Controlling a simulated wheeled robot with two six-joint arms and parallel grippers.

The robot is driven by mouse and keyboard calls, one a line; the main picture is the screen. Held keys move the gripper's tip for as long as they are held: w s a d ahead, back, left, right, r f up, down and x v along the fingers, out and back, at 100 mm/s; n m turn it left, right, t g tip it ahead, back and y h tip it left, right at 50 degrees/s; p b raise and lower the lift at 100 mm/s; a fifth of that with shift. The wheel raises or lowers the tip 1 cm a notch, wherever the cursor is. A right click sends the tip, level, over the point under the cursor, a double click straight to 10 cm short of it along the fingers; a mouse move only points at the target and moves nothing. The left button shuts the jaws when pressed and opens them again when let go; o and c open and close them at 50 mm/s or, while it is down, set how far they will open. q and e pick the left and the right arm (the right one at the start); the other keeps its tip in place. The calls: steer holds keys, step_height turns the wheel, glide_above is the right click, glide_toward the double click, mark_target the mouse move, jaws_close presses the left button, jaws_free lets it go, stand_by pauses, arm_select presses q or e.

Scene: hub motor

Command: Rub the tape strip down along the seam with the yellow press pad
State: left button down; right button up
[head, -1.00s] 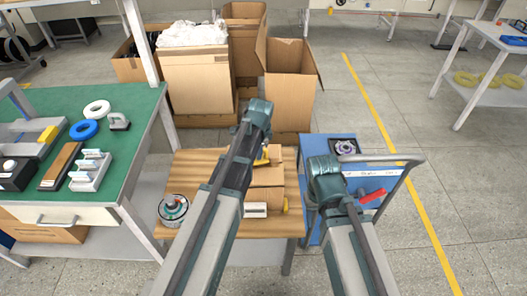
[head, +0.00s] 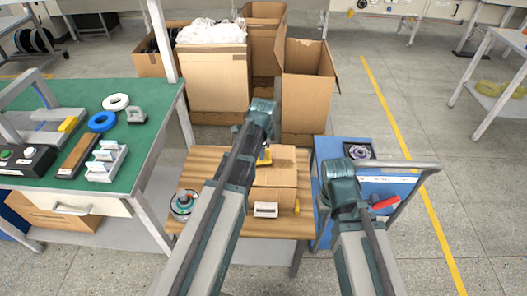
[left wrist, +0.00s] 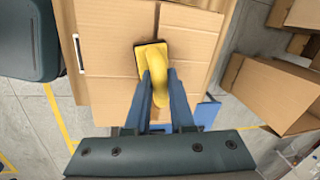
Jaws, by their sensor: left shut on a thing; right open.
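The yellow press pad (left wrist: 153,60), with a dark base, is held in my left gripper (left wrist: 158,80), which is shut on it. The pad is over the middle of the cardboard box top (left wrist: 110,35), in line with the seam (left wrist: 157,14); whether it presses on the box is hard to tell. In the head view the pad (head: 265,156) shows beside my left gripper (head: 264,145). I cannot make out the tape strip clearly; the pad and fingers cover part of the seam. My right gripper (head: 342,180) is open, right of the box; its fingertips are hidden.
The box stands on a wooden table (head: 205,165) with a round device (head: 184,203) at its left. A blue cart (head: 325,152) is at the right. A green bench (head: 150,98) with several items is at the left. Large open cartons (head: 305,95) stand behind.

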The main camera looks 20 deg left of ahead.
arm_select(q)
steer(key=shift+s+a, duration=0.25)
steer(key=shift+a, duration=0.65)
steer(key=shift+s+a, duration=0.2)
steer(key=shift+a, duration=0.65)
steer(key=shift+s+a, duration=0.25)
steer(key=shift+a, duration=0.7)
steer(key=shift+s+a, duration=0.2)
steer(key=shift+a, duration=0.7)
step_height(320, 180, up, 6)
steer(key=p, duration=0.6)
